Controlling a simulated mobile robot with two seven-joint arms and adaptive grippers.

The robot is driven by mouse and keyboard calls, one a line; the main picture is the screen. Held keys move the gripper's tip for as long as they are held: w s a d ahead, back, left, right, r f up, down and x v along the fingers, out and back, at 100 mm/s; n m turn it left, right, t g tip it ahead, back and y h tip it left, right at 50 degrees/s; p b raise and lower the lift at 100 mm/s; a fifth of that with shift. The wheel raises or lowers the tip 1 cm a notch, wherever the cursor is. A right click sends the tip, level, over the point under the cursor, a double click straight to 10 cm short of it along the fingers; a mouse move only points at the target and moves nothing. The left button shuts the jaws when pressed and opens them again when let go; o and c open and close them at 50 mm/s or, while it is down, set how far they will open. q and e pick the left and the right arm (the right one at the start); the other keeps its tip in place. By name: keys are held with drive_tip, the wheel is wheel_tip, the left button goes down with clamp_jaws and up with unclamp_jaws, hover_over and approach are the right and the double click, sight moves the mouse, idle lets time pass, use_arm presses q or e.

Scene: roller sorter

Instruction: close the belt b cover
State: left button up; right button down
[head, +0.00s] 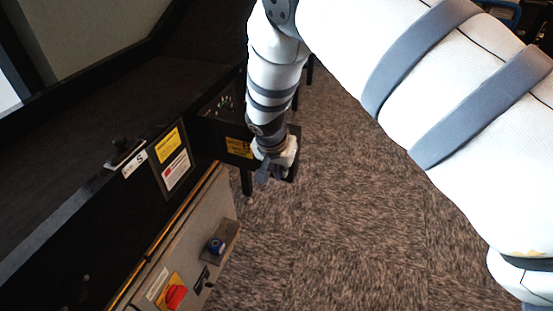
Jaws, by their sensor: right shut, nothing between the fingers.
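A dark flat panel with a yellow label, which looks like the belt b cover (215,135), stands out from the side of the black machine at an angle, so it appears open. Its hinge and the opening behind it cannot be made out clearly. My right gripper (266,176) is shut and empty, pointing down at the panel's outer end. It overlaps that end in the picture and hides part of it; whether they touch I cannot tell. My left gripper is out of view.
A grey cabinet (190,255) with a red switch (176,296) is below. Carpet floor (340,220) lies clear on the right, under my arm.

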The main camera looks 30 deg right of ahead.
drive_tip(key=shift+w+d+r, duration=0.1)
drive_tip(key=shift+w+d, duration=1.15)
drive_tip(key=shift+d, duration=0.3)
drive_tip(key=shift+d, duration=0.1)
